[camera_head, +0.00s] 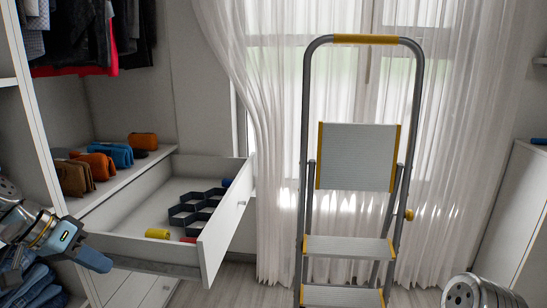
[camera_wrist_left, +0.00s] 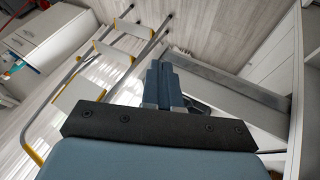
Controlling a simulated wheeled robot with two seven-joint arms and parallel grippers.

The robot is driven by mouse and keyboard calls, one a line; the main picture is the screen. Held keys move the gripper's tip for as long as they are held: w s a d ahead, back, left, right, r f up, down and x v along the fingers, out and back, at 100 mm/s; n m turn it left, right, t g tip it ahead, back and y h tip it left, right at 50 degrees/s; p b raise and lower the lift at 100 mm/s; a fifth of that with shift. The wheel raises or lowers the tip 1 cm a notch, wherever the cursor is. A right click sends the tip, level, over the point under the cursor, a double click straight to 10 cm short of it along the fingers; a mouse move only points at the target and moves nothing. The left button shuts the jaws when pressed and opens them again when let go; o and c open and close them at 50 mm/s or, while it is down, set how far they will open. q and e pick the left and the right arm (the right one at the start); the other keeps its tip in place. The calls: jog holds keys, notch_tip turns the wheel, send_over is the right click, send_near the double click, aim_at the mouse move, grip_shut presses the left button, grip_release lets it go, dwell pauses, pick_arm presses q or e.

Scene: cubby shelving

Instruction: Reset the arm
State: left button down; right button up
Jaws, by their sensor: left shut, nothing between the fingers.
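My left gripper (camera_head: 94,260) comes in from the left in the head view, beside the front left corner of the open white drawer (camera_head: 221,233). In the left wrist view, the blue-grey fingers of my left gripper (camera_wrist_left: 163,84) are together with nothing between them. The drawer's grey edge shows close to the fingers in that view, on the right; I cannot tell whether they touch. A grey link of my right arm shows at the bottom right of the head view. My right gripper is out of view.
The drawer holds a dark hexagonal organizer (camera_head: 193,207) and a yellow roll (camera_head: 158,234). A stepladder (camera_head: 350,246) stands right of it before white curtains (camera_head: 466,180). Folded jeans (camera_head: 36,288) lie below my left gripper. Several pouches (camera_head: 98,165) line the shelf. Floor shows between drawer and ladder.

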pick_arm(q)
jog(key=w+d+f+n+g, duration=0.1)
jog(key=w+d+f, duration=0.15)
jog(key=f, duration=0.55)
jog(key=w+d+f+n, duration=0.15)
jog(key=w+f, duration=0.25)
jog(key=f, duration=0.5)
jog(key=s+d+f+g+y, duration=0.1)
jog(key=d+f, duration=0.3)
jog(key=f, duration=0.4)
jog(key=s+d+f+g, duration=0.1)
jog(key=d+f, duration=0.3)
jog(key=f, duration=0.4)
jog(key=s+d+f+n, duration=0.1)
jog(key=s+d+f, duration=1.3)
jog(key=s+f, duration=0.1)
jog(key=shift+s+d+f+g+y, duration=0.2)
jog(key=shift+d+g+y, duration=0.1)
jog(key=shift+y, duration=0.1)
jog(key=shift+w+a, duration=0.1)
